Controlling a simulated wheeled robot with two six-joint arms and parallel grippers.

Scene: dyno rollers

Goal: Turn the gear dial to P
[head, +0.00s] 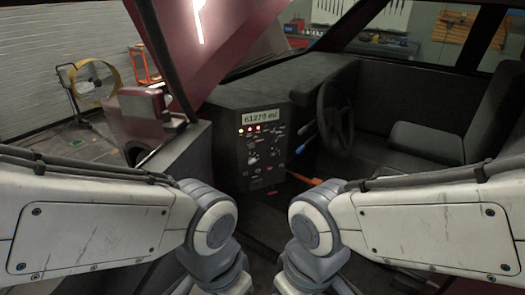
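A black control panel (262,175) stands in the middle of the head view, on the car's dashboard. A round dial (253,160) with pale markings sits on its lower left part. It is too small to read its letters or tell which one it points at, and I cannot be sure it is the gear dial. My two arms come in from the left and right, and their elbow-like joints hang at the bottom centre, short of the panel. Neither gripper's fingers show; both arms run out of the picture at the bottom.
A lit display (263,116) and small coloured lights top the panel. Right of it are a blue lever (304,134), an orange lever (304,179) and the steering wheel (335,118). A dark seat (440,140) is at right. The raised red door (230,40) is at upper left.

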